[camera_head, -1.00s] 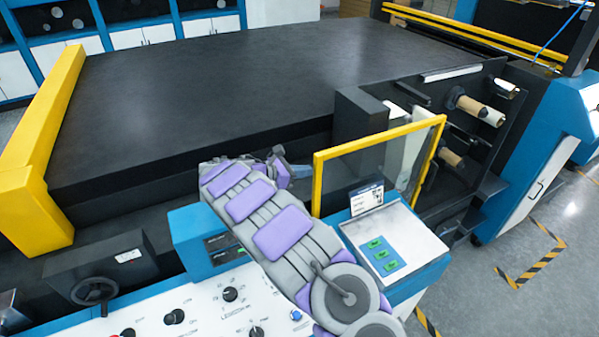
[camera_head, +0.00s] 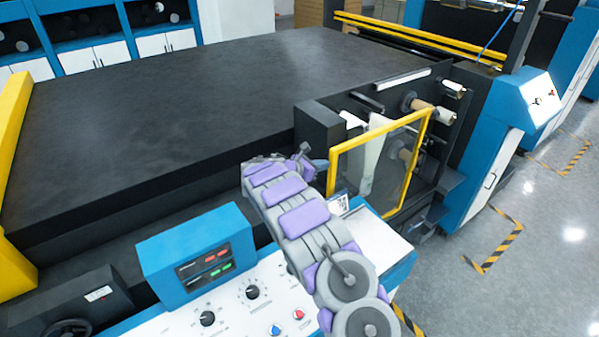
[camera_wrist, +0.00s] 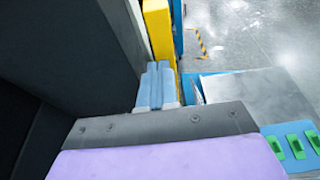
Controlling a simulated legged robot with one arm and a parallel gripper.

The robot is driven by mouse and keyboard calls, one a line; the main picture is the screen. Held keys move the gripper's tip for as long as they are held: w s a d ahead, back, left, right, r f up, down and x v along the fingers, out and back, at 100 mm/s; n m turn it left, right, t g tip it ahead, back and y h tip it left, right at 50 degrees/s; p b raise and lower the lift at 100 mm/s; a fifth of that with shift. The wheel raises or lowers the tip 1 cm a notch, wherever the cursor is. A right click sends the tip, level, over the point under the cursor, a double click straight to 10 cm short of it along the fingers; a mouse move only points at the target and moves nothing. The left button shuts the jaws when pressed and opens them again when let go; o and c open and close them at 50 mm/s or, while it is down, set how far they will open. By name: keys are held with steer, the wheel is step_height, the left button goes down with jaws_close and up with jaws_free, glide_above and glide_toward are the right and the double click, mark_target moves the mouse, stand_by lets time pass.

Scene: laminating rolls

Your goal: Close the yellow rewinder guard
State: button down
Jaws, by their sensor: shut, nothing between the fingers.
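The yellow rewinder guard (camera_head: 381,131) is a yellow frame with a clear panel. In the head view it stands in front of the rolls at the right end of the machine. My gripper (camera_head: 319,165) is beside its left upright, on the left side. In the wrist view my shut, empty gripper (camera_wrist: 158,86) has its blue fingers pointing at the yellow guard edge (camera_wrist: 158,32). The fingertips are at or very near that edge; I cannot tell whether they touch. My arm hides part of the console below the guard.
A large black machine bed (camera_head: 190,110) fills the left and middle. A black block (camera_head: 318,135) stands just left of the guard. A blue control box (camera_head: 195,255) and white console lie in front. Open floor (camera_head: 540,235) with striped markings lies to the right.

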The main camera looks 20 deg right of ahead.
mark_target(337, 158)
steer(key=d, duration=0.3)
steer(key=w+d, duration=0.1)
steer(key=d, duration=0.2)
steer(key=shift+w+d+p, duration=0.2)
steer(key=shift+d+p, duration=0.2)
